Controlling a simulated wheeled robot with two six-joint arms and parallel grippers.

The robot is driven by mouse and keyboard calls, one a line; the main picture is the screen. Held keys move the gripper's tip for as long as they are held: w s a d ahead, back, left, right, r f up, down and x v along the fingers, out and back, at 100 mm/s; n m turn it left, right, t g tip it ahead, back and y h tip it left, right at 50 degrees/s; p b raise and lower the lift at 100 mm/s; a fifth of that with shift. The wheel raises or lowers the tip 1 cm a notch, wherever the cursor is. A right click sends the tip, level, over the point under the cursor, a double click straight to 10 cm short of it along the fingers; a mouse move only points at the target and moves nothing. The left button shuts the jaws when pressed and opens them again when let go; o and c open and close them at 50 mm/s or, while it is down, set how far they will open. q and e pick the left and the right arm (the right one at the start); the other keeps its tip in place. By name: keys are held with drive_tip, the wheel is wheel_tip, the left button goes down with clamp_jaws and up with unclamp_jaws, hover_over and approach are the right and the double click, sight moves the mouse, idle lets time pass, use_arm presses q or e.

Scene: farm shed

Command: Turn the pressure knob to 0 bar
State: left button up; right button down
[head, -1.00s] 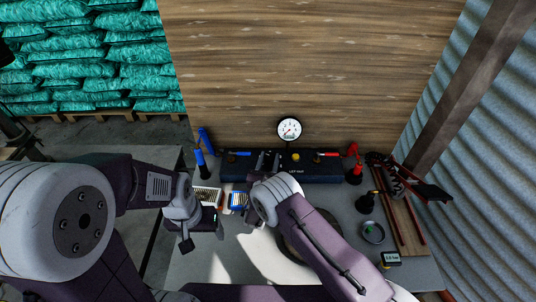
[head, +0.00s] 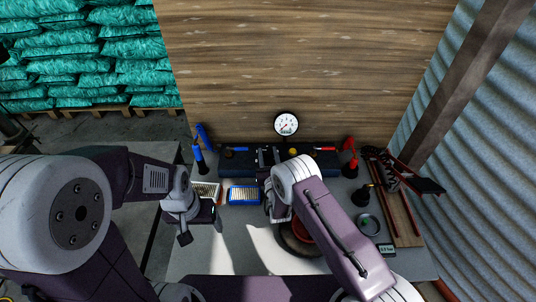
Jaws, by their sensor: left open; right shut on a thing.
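The dark blue control box (head: 330,162) stands at the back of the grey table, against the wooden wall. A round white pressure gauge (head: 286,124) with a red needle stands above it; the needle's exact reading is too small to tell. My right gripper (head: 267,156) is at the box, left of its yellow button (head: 292,151). It is shut on what appears to be the pressure knob, which its fingers mostly hide. My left gripper (head: 204,214) is open and empty over the table's left side, away from the box.
A blue-framed brush or tray (head: 243,196) lies left of my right arm. Blue (head: 199,160) and red (head: 351,165) handled tools flank the box. A small sign (head: 386,249), apparently reading "0.0 bar", stands front right. A red bowl (head: 301,228) is partly hidden by my arm.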

drive_tip(key=shift+w, duration=0.1)
drive_tip(key=c, duration=1)
unclamp_jaws()
drive_tip(key=shift+o, duration=0.7)
drive_tip(key=shift+w+f, duration=0.15)
drive_tip(key=shift+w, duration=0.1)
drive_tip(key=s, duration=0.6)
drive_tip(key=s+d, duration=0.1)
drive_tip(key=s, duration=0.2)
drive_tip(key=shift+d, duration=0.1)
